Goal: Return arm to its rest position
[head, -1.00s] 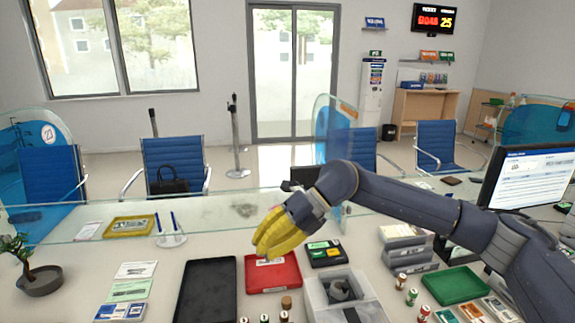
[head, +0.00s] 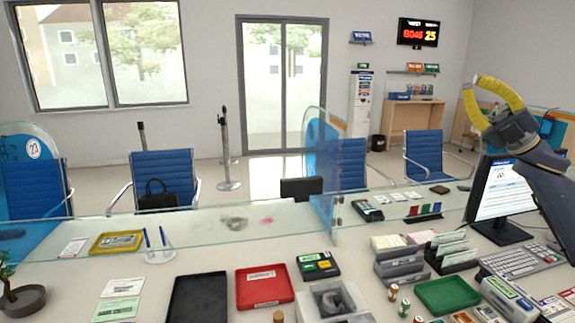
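My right gripper (head: 488,104) is raised at the far right in the head view, above the monitor and well clear of the counter. Its yellow fingers are spread apart with nothing between them. My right arm comes in from the right edge, beside the monitor. My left gripper is not in the picture.
The counter holds a black tray (head: 198,300), a red tray (head: 264,302), a green tray (head: 446,308) and a clear box (head: 305,308). A monitor (head: 500,195) and keyboard (head: 522,262) stand at right. A glass partition (head: 270,225) runs along the counter's far side.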

